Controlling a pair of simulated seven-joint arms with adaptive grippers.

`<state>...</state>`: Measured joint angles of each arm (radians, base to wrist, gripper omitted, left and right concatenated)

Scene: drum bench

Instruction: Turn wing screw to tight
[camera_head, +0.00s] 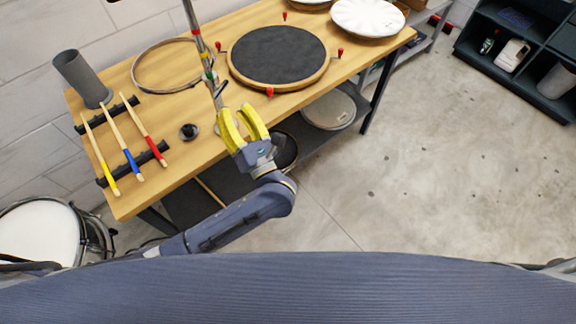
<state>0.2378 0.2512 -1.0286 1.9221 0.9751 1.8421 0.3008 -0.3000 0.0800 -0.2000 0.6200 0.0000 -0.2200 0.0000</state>
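A metal stand pole (193,18) with red, yellow and green bands rises from the wooden bench. A small dark piece (222,88) sticks out to the right of the pole below the green band; it looks like the wing screw, but it is too small to tell its shape or how it is turned. My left gripper (235,110) has two yellow fingers spread apart, with nothing seen between them. It is just below the dark piece, near the pole's lower end, which the fingers partly hide. I cannot tell whether they touch the pole. My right gripper is not in view.
A round black pad (278,54) with red-tipped clamps lies right of the pole on the bench (190,115). A metal hoop (150,68) lies behind it to the left. Drumsticks (127,143) rest on black racks near a grey cup (80,78). A small dark knob (189,131) stands nearby.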

